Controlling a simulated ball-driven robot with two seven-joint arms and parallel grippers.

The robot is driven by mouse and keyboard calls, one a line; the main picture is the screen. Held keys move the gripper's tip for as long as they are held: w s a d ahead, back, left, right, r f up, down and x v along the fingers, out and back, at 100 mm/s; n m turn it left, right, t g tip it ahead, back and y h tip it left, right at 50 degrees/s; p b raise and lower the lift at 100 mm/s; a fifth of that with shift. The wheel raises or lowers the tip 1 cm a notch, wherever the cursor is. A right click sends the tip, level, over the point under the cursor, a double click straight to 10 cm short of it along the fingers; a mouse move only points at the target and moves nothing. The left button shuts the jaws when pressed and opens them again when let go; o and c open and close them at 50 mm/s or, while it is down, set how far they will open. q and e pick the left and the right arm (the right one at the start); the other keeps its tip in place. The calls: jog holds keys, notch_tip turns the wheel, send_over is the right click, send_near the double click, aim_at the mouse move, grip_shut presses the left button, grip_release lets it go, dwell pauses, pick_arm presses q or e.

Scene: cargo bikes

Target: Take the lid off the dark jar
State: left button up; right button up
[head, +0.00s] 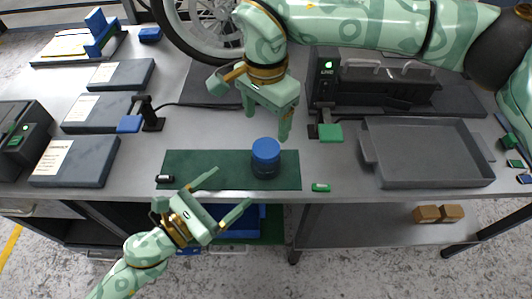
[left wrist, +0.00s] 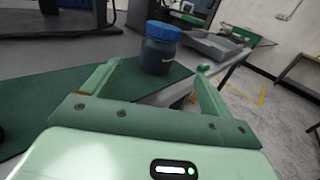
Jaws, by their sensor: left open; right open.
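The dark jar (head: 265,168) stands upright on the dark green mat (head: 207,163) near the table's front edge. Its blue lid (head: 266,149) sits on top. In the left wrist view the jar (left wrist: 157,57) with its blue lid (left wrist: 163,30) stands ahead, beyond the open fingers. My left gripper (head: 222,190) is open and empty, in front of and left of the jar, near the table edge. My right gripper (head: 267,124) is open and empty, pointing down above and just behind the lid, apart from it as far as I can see.
A grey tray (head: 428,184) lies right of the mat. A black device with a green light (head: 327,66) and a bike wheel (head: 208,25) are behind. Dark flat boxes (head: 72,165) lie at left. A small green item (head: 320,187) and a black one (head: 165,179) lie near the front edge.

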aim_at(272, 153)
pick_arm(q)
jog(key=x, duration=1.4)
jog(key=shift+w+d, duration=0.25)
